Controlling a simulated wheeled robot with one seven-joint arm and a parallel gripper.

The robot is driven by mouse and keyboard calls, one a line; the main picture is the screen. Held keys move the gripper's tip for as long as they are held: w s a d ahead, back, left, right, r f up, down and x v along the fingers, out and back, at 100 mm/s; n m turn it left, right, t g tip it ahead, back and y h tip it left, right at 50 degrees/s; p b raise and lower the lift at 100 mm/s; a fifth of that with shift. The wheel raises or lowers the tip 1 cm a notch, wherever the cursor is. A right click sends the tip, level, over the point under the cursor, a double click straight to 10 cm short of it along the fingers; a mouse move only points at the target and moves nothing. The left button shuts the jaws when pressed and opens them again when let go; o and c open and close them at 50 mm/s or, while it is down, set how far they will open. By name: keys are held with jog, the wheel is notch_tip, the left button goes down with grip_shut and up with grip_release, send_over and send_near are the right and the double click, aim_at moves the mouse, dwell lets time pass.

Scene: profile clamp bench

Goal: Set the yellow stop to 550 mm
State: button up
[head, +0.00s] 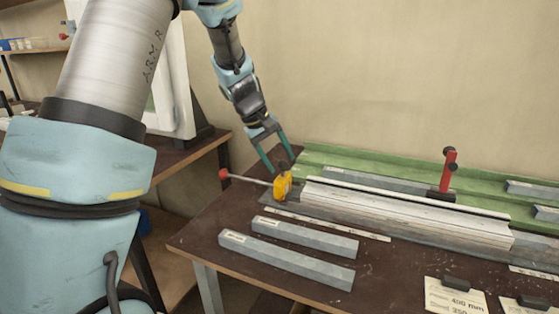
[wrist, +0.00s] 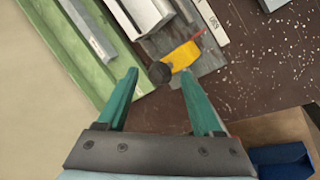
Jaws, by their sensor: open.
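The yellow stop (head: 283,187) sits at the left end of the grey rail (head: 400,212) on the bench, with a red-knobbed lever (head: 245,179) pointing left. My gripper (head: 277,160) is open and empty just above and behind the stop. In the wrist view the yellow stop (wrist: 183,56) with its dark round knob (wrist: 160,72) lies just ahead of my open fingertips (wrist: 158,82), apart from the fingers as far as I can see.
A red clamp (head: 447,172) stands on the rail farther right. Two grey bars (head: 290,262) lie in front of it. Cards (head: 455,297), one reading 490 mm and 350, lie at the front right. A green tray (head: 350,160) runs behind the rail.

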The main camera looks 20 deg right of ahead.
jog(key=b+v, duration=0.1)
jog(key=v, duration=0.9)
jog(key=shift+a, duration=0.15)
jog(key=s+a+f+y, duration=0.1)
jog(key=s+a+f, duration=0.3)
jog(key=a, duration=0.4)
jog(key=s+a+f+m+t+y, duration=0.1)
jog(key=s+a+f, duration=0.3)
jog(key=a, duration=0.5)
jog(key=s+a+f+y, duration=0.3)
jog(key=s+a+f, duration=0.1)
jog(key=a, duration=0.5)
jog(key=shift+s+a+m, duration=0.15)
jog(key=shift+s+m, duration=0.15)
jog(key=shift+s, duration=0.55)
